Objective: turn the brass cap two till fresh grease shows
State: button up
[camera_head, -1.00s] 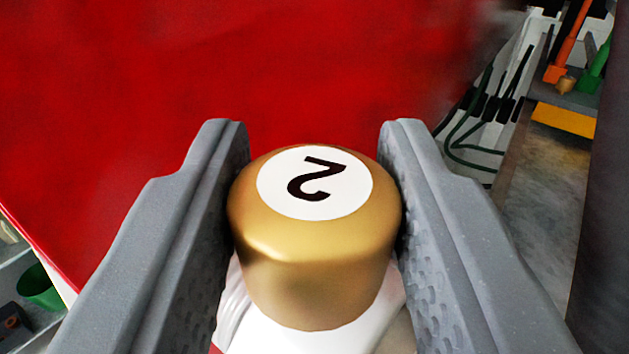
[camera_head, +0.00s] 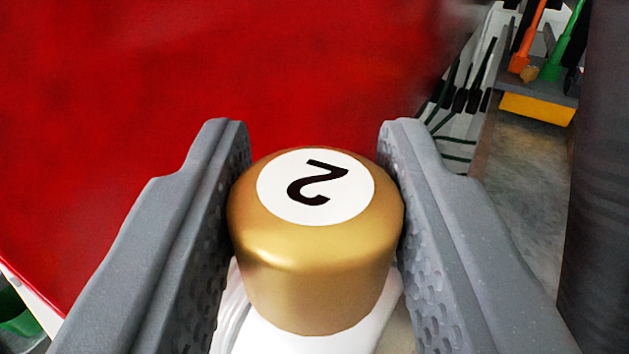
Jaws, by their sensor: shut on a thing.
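The brass cap two (camera_head: 316,262) is in the lower middle of the view, with a white disc and a black "2" on its top. The number appears upside down and tilted. My gripper (camera_head: 316,190) is shut on the cap, one grey finger on its left side and one on its right. A white base (camera_head: 310,333) shows just below the cap. I see no grease around the cap; its far side is hidden.
A large red panel (camera_head: 200,80) fills the upper left behind the cap. At the upper right are a yellow block (camera_head: 537,108), orange and green tools, and black and green hoses. A dark upright surface (camera_head: 600,220) stands at the right edge. A green container (camera_head: 18,315) shows at lower left.

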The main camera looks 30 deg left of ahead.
jog(key=shift+a+h, duration=0.1)
jog(key=shift+h, duration=0.2)
jog(key=m+t+h+b, duration=0.2)
jog(key=m+h+b, duration=0.1)
jog(key=b, duration=0.3)
jog(key=shift+f+h+b, duration=0.15)
jog(key=shift+h+b, duration=0.2)
jog(key=shift+h, duration=0.15)
jog(key=shift+m+h+b, duration=0.3)
jog(key=shift+h+b, duration=0.2)
jog(key=shift+b, duration=0.6)
jog(key=shift+m+t+h+b, duration=0.35)
jog(key=shift+h+b, duration=0.25)
jog(key=shift+b, duration=0.55)
jog(key=shift+r+m+h+b, duration=0.2)
jog(key=shift+m+h+b, duration=0.1)
jog(key=shift+b, duration=0.15)
jog(key=o, duration=0.9)
jog(key=shift+o, duration=0.2)
